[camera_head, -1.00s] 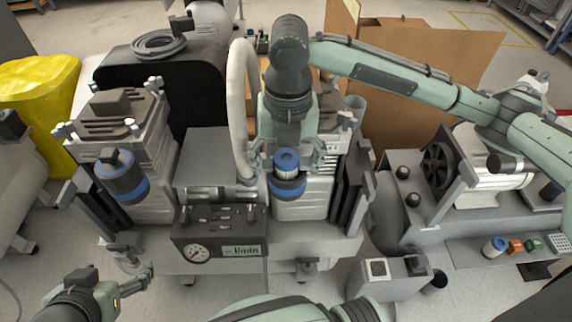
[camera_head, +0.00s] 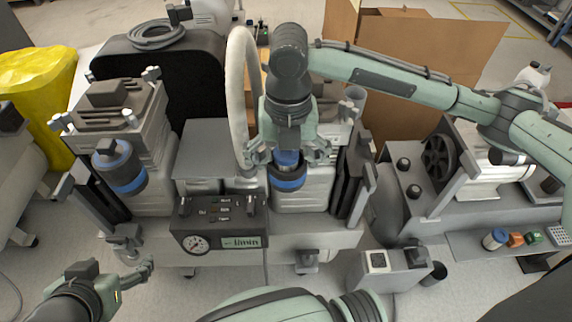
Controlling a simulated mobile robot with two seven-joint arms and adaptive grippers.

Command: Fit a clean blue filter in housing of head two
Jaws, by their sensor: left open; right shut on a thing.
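My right gripper (camera_head: 287,157) points down over the right-hand compressor head and is shut on a blue-topped filter (camera_head: 287,158). The filter is at the mouth of the blue-ringed housing (camera_head: 288,182) on that head's front. The fingers partly hide it, and I cannot tell how deep it sits. My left gripper (camera_head: 140,274) is open and empty at the lower left, apart from the machine.
A gauge panel (camera_head: 219,230) sits between the heads at the front. A pale hose (camera_head: 240,95) rises close to my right gripper. A grey box (camera_head: 392,269) stands front right.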

